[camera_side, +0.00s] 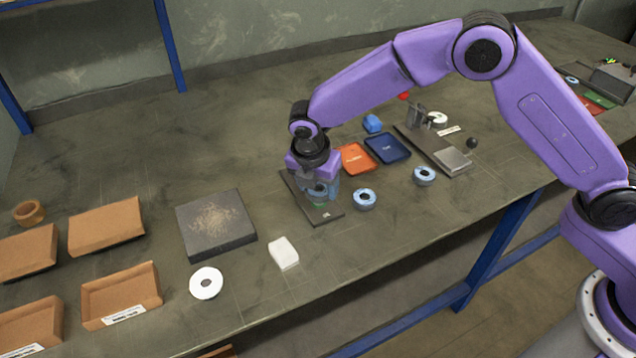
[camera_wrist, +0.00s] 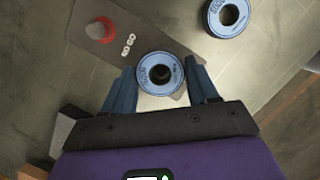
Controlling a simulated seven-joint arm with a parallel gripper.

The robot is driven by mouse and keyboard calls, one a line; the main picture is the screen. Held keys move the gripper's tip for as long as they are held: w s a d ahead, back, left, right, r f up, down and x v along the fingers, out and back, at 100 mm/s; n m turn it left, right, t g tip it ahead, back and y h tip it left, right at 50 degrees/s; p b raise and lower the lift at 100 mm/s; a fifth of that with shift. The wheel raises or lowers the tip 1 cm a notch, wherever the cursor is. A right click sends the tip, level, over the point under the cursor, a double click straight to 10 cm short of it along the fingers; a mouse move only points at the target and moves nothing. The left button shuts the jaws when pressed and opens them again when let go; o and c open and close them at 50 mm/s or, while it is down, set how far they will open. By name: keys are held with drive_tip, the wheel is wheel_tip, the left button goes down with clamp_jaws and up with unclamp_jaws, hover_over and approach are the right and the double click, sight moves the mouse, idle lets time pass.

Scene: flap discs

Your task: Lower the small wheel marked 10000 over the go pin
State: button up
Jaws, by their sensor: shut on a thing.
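My gripper (camera_wrist: 162,80) is shut on a small blue-rimmed wheel (camera_wrist: 159,73) with a dark centre hole; its print is too small to read surely. In the side view my gripper (camera_side: 320,188) is low over a dark narrow board (camera_side: 325,216). A bit of green (camera_side: 320,204) shows on the board just under the gripper. In the wrist view a red pin or cone (camera_wrist: 100,30) stands on the board beside small white lettering. The go pin is not plainly seen; I cannot tell whether the wheel's hole is over it.
A second blue wheel (camera_wrist: 228,16) lies close by, also seen in the side view (camera_side: 364,199), with another (camera_side: 424,176) further right. Orange (camera_side: 356,158) and navy (camera_side: 388,148) trays stand behind. A white block (camera_side: 283,253) and dark slab (camera_side: 216,224) are left.

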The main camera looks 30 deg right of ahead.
drive_tip(key=o, duration=1.4)
wheel_tip(320, 180, up, 8)
drive_tip(key=shift+f, duration=0.25)
idle(0.5)
